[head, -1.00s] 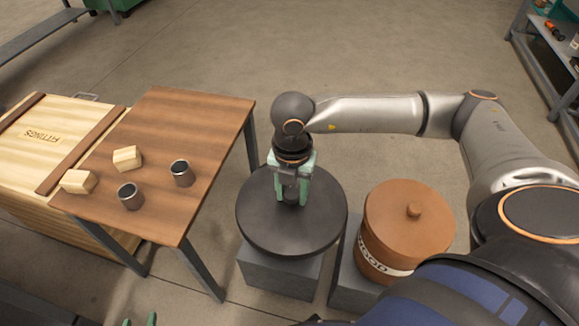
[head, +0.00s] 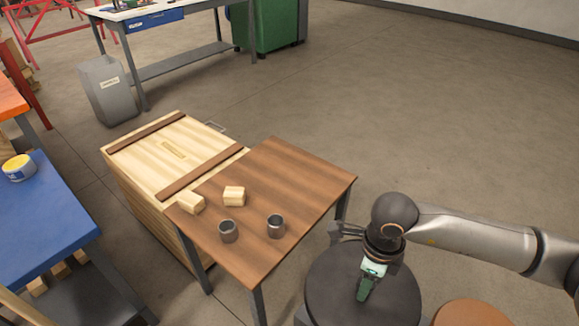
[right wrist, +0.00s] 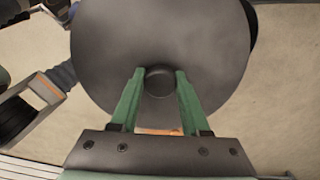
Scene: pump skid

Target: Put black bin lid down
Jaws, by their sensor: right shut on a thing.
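The black bin lid (head: 400,285) is a wide dark disc at the lower right of the head view, cut off by the bottom edge. It also fills the upper middle of the right wrist view (right wrist: 160,30). My right gripper (head: 366,291) is over the lid's middle. In the right wrist view its two green fingers (right wrist: 156,82) are shut on the lid's round black knob. I cannot tell whether the lid rests on something or hangs free. My left gripper is not in view.
A brown table (head: 285,180) with two wooden blocks and two metal cups stands left of the lid. A wooden crate (head: 150,160) is beside it. A terracotta-coloured lid (head: 473,313) shows at the bottom right. Open floor (head: 430,110) lies beyond.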

